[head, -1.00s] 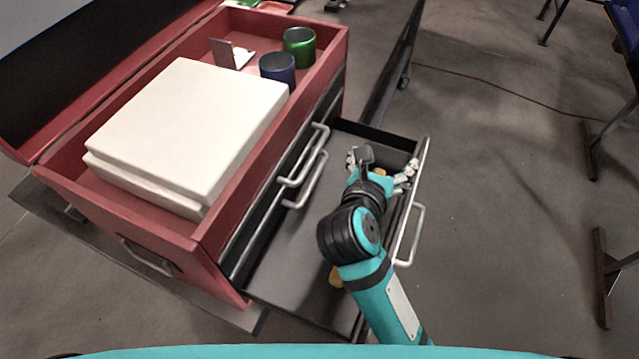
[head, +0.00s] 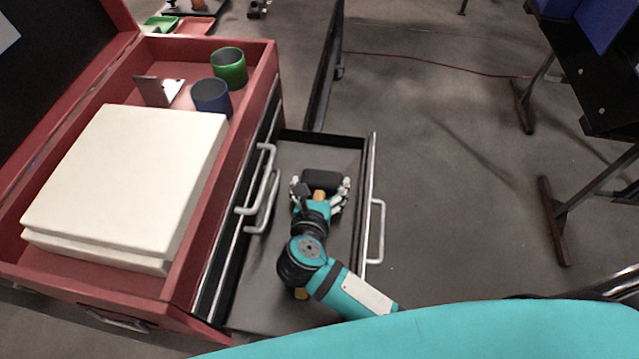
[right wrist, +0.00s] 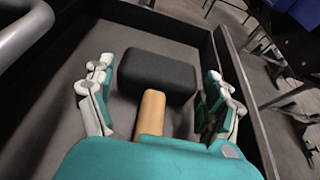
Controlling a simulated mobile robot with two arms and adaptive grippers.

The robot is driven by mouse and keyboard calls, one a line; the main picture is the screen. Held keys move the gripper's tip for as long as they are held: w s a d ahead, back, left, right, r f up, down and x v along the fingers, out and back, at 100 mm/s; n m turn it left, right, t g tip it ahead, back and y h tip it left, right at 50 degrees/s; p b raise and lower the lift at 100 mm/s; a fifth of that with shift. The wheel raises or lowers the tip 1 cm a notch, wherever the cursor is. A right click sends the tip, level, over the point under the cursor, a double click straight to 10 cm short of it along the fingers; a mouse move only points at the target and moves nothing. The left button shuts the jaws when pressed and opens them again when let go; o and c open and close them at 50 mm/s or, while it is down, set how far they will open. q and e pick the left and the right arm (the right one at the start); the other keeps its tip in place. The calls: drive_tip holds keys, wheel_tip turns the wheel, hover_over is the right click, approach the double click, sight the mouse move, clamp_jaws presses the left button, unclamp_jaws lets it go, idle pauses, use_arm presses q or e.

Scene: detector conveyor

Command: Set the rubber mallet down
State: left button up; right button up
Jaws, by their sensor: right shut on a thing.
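The rubber mallet has a black head (head: 325,181) and a wooden handle (head: 320,194). It is over the floor of the open drawer (head: 262,285), towards the drawer's far end. My right gripper (head: 320,188) is inside the drawer outline and shut on the mallet, its fingers on either side. In the right wrist view the black head (right wrist: 157,75) lies just ahead, with the handle (right wrist: 151,112) running back under my gripper. I cannot tell whether the mallet touches the drawer floor. My left gripper is not in view.
The red tool chest (head: 180,285) stands left of the drawer. White boxes (head: 125,180), a blue cup (head: 211,97) and a green cup (head: 229,68) are in its top. Drawer handles (head: 262,190) stick out nearby. The drawer floor around the mallet looks clear.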

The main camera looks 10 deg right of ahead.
drive_tip(key=o, duration=1.2)
drive_tip(key=shift+c, duration=0.2)
drive_tip(key=shift+o, duration=1)
drive_tip(key=shift+s, duration=0.1)
drive_tip(key=shift+s+a+r, duration=0.15)
drive_tip(key=shift+s+a, duration=0.1)
drive_tip(key=shift+s, duration=0.2)
drive_tip(key=b+v, duration=0.3)
drive_tip(key=v, duration=0.7)
drive_tip(key=shift+s, duration=0.15)
drive_tip(key=shift+s+a+r, duration=0.1)
drive_tip(key=shift+s+r, duration=0.15)
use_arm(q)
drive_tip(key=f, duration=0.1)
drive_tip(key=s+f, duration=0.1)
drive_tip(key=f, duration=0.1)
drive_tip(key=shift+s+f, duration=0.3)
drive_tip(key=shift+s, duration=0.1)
